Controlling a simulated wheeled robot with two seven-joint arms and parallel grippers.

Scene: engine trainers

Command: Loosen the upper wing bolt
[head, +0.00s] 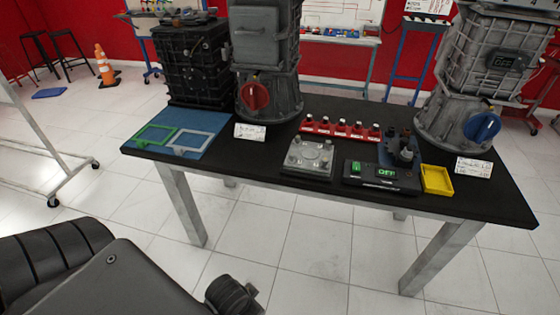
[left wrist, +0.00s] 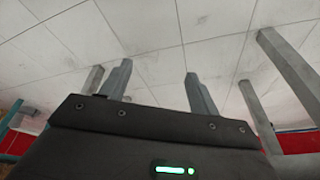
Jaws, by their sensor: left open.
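I cannot make out a wing bolt for certain at this size. A grey engine trainer (head: 265,55) with a red round knob (head: 255,97) stands at the back left of the black table. Another grey engine trainer (head: 490,60) with a blue round knob (head: 483,127) stands at the right end. A metal plate (head: 310,157) with several dark-topped posts lies near the table's front edge. My left gripper (left wrist: 158,87) shows in the left wrist view with its two fingers apart and nothing between them, above bare floor. My right gripper is not in view.
The black table (head: 235,160) also carries a black engine block (head: 190,65), a blue mat (head: 147,130) with two frames, a red rack (head: 315,127), a black box reading OFF (head: 368,182) and a yellow tray (head: 437,181). Open tiled floor lies before it.

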